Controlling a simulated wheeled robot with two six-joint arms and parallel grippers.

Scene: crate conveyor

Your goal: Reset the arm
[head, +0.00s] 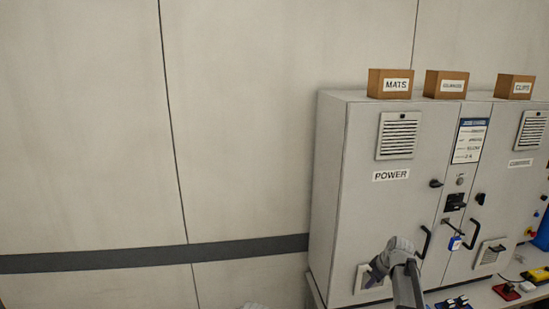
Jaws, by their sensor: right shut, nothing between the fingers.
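My right gripper (374,274) shows small near the lower middle right, in front of the grey cabinet marked POWER (388,220). Its grey arm comes up from the bottom edge and bends over to the left at the top. The fingers are shut with nothing between them. It hides part of the cabinet's lower vent. My left gripper is not in view.
Three cardboard boxes stand on the cabinets: MATS (378,84), one with a blurred label (434,86), and CLIPS (505,88). A worktop (482,296) with a red-based part (506,292) and a yellow item (537,275) lies lower right. A bare wall (90,130) fills the left.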

